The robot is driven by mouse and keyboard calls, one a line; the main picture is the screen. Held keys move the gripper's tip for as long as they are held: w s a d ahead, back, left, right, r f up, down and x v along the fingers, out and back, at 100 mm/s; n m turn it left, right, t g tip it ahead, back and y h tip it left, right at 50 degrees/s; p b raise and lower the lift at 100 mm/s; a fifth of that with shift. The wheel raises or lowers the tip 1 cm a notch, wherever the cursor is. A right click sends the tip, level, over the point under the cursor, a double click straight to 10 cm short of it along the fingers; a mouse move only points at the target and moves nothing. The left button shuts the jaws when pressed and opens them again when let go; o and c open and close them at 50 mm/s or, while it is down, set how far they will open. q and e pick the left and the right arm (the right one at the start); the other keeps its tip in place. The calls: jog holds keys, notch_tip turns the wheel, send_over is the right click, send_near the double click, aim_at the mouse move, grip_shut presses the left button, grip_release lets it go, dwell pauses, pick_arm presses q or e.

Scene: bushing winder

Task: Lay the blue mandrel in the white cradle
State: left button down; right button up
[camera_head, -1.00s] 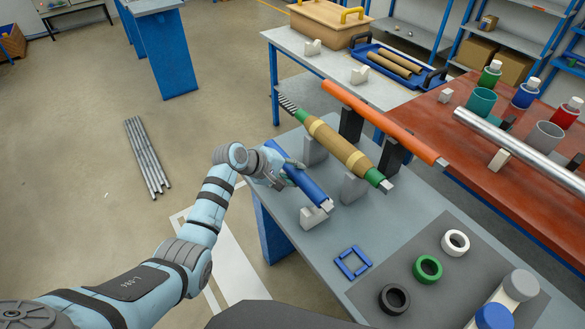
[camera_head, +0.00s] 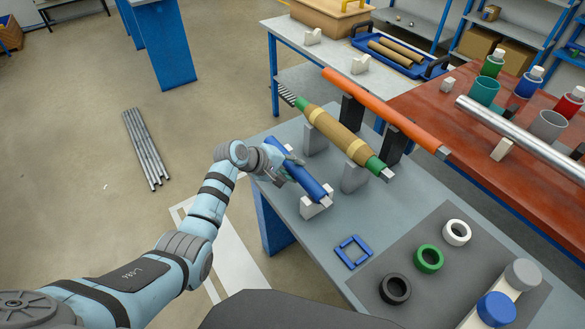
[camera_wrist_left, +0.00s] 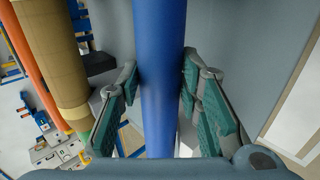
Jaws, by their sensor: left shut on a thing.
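The blue mandrel (camera_head: 306,181) lies slantwise over the near side of the grey table. My left gripper (camera_head: 288,164) is shut on it near its far end. In the left wrist view the mandrel (camera_wrist_left: 161,75) runs lengthwise between the green-padded fingers (camera_wrist_left: 162,105). The white cradle (camera_head: 316,208) stands under the mandrel's near end, partly covered by it. The mandrel is at or just over the cradle; I cannot tell whether they touch. My right gripper is not in view.
A tan-and-green winding roll (camera_head: 340,135) rests on grey blocks beside the mandrel, with an orange bar (camera_head: 385,110) behind it. A blue square frame (camera_head: 353,252) and white, green and black rings (camera_head: 429,258) lie nearer on the table (camera_head: 300,235).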

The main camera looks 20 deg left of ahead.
pick_arm(q)
jog(key=shift+f, duration=0.15)
jog(key=c, duration=1.1)
grip_release()
jog(key=shift+o, duration=0.2)
jog(key=v, duration=1.2)
